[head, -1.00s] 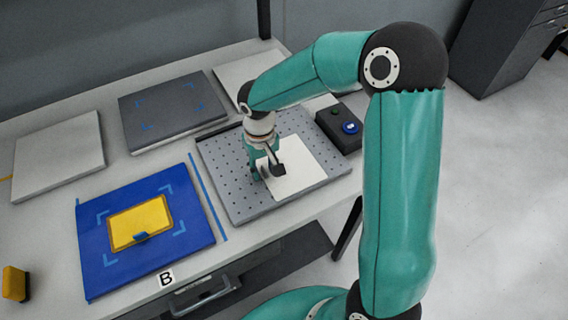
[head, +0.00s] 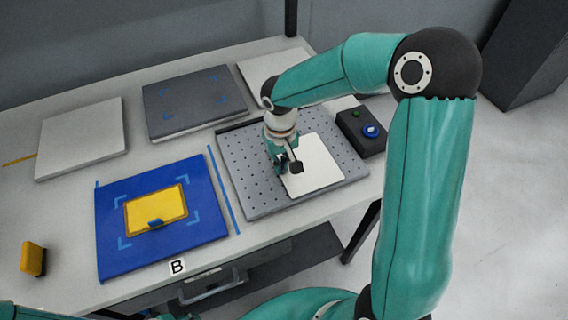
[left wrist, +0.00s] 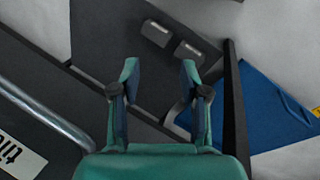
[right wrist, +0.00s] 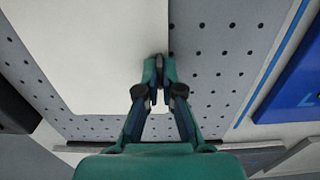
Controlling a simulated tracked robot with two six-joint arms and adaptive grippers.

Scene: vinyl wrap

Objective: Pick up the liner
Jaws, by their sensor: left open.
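A white sheet, which I take as the liner (head: 318,165), lies on the grey perforated plate (head: 232,160). In the right wrist view the liner (right wrist: 90,50) fills the upper left and looks flat. My right gripper (head: 282,166) reaches down at the liner's left side in the head view. In the right wrist view its fingertips (right wrist: 160,65) are close together at the sheet's edge and appear shut on it; the exact contact is small and partly hidden. My left gripper (left wrist: 160,70) is open and empty, above the drawer area in front of the table.
A blue panel (head: 113,248) bears a yellow piece (head: 150,210) with a blue tab. A grey panel (head: 185,97) and a white panel (head: 82,135) lie behind. A black box with a blue button (head: 371,131) stands right of the plate. A yellow block (head: 32,258) lies front left.

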